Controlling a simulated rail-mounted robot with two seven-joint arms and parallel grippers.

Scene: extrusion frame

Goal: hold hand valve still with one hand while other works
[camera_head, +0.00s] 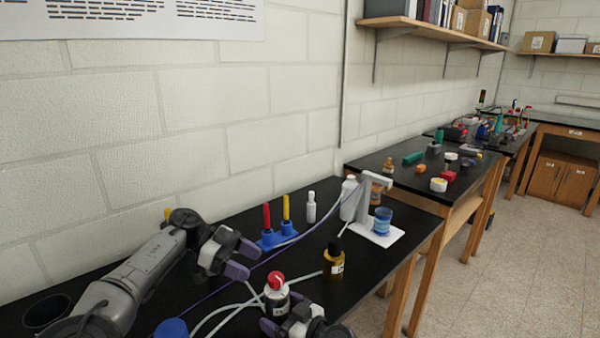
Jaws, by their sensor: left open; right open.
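The hand valve (276,298) has a pale body with a dark label band and a red knob on top. It stands upright on the black bench near the front, with pale tubes beside it. My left gripper (242,260) is open and empty, behind and to the left of the valve and apart from it in the picture. My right gripper (292,322) is open at the bottom edge, just in front of the valve. It overlaps the valve's lower part in the picture; I cannot tell whether they touch.
A brown bottle (333,261) stands right of the valve. Behind are a blue holder (277,238) with red and yellow handles, a white bottle (311,207) and a white stand (383,235) with a blue cup (382,220). A purple line crosses the bench (415,232).

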